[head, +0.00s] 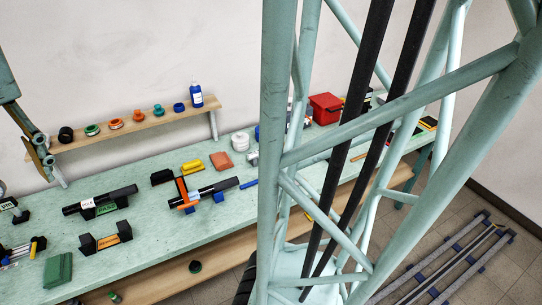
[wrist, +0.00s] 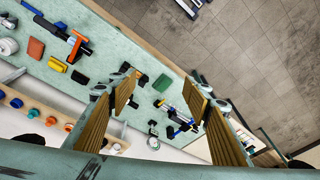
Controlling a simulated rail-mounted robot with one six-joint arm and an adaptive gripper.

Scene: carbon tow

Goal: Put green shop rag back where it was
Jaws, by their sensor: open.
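The green shop rag (head: 58,269) is a folded dark green cloth lying on the light green workbench (head: 155,235), near its front edge at the left. In the wrist view a small green patch (wrist: 163,83) between the fingers appears to be the same rag. My gripper (wrist: 160,92) is open with nothing between its fingers, which hang above the bench. In the head view only part of my gripper (head: 45,165) shows at the left edge, behind and well above the rag.
Black tubes on stands (head: 100,201), an orange-handled tool (head: 203,192) and an orange-labelled black holder (head: 106,238) stand on the bench. Blue and yellow tools (head: 20,252) lie beside the rag. A shelf (head: 140,128) with a blue bottle (head: 196,94) runs along the wall. My column blocks the centre right.

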